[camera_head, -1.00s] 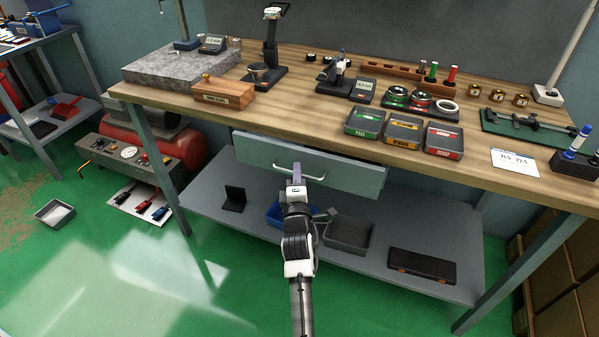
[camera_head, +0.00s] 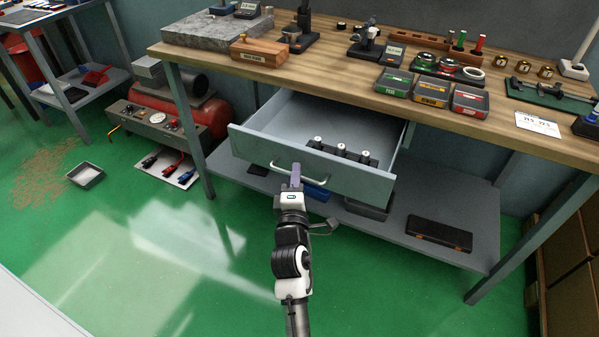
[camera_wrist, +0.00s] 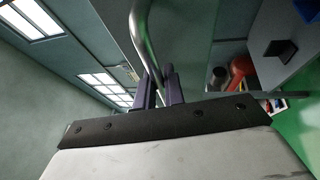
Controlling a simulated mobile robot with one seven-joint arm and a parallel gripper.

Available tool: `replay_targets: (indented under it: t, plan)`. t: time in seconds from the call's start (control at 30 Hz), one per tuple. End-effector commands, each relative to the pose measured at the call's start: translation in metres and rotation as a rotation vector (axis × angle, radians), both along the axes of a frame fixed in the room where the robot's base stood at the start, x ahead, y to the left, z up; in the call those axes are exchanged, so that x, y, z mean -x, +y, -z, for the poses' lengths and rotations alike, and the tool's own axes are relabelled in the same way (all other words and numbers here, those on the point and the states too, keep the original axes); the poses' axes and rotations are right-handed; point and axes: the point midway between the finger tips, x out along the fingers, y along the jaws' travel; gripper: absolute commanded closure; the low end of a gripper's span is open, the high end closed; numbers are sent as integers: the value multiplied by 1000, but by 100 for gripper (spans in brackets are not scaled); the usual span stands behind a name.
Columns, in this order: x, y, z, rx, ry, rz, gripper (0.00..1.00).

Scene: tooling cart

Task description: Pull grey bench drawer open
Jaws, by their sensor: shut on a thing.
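The grey bench drawer (camera_head: 285,165) hangs under the wooden bench top and is pulled well out. Inside it a dark block with several light-topped pieces (camera_head: 342,151) stands near the front. The curved metal handle (camera_head: 312,190) is on the drawer front. My gripper (camera_head: 296,174) is shut on the handle, at its left part in the head view. In the wrist view my gripper's two purple fingers (camera_wrist: 158,88) close around the metal bar of the handle (camera_wrist: 141,40).
The bench top (camera_head: 335,75) carries a granite plate, trays and gauges. The grey lower shelf (camera_head: 440,232) holds a blue bin, a grey bin and a black case (camera_head: 439,234). A red compressor (camera_head: 185,110) stands left. Green floor (camera_head: 150,260) in front is clear.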

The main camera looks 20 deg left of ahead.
Motion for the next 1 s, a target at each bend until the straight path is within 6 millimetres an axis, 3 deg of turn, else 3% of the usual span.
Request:
replay_targets:
  t: [0.47,0.5,0.63,1.0]
  plan:
    - [3,0,-1,0,-1,-1,100]
    - [3,0,-1,0,-1,-1,85]
    - [3,0,-1,0,-1,-1,68]
    - [2,0,0,0,-1,0,68]
